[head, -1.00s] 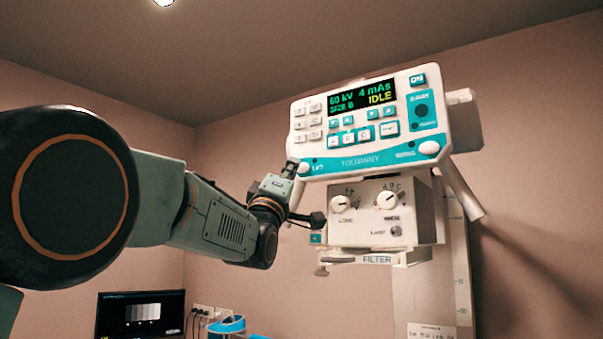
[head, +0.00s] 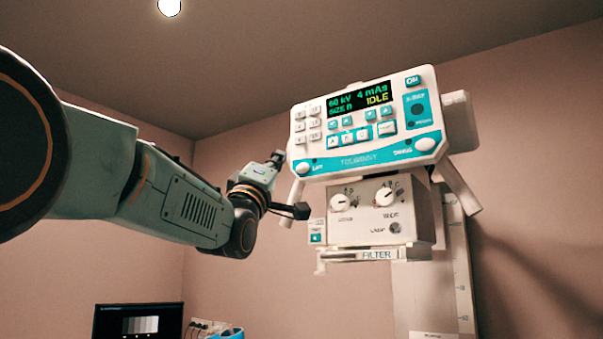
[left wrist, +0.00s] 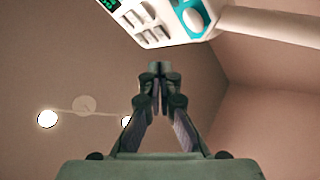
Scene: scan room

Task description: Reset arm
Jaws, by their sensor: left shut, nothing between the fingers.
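My left arm comes in from the left in the head view. My left gripper (head: 277,157) points up just left of the lower left corner of the control panel (head: 372,160), with a small gap between them in the picture. In the left wrist view my left gripper (left wrist: 157,70) is shut with its fingertips together and nothing between them. Part of the panel (left wrist: 158,28) shows above and beyond the fingertips there. My right gripper is in neither view.
The panel's screen reads IDLE. Below it hangs a white box with two knobs (head: 375,212) and a filter slot (head: 377,254). A monitor (head: 138,321) and a blue item (head: 228,333) stand low at the left. Open air lies left of the panel.

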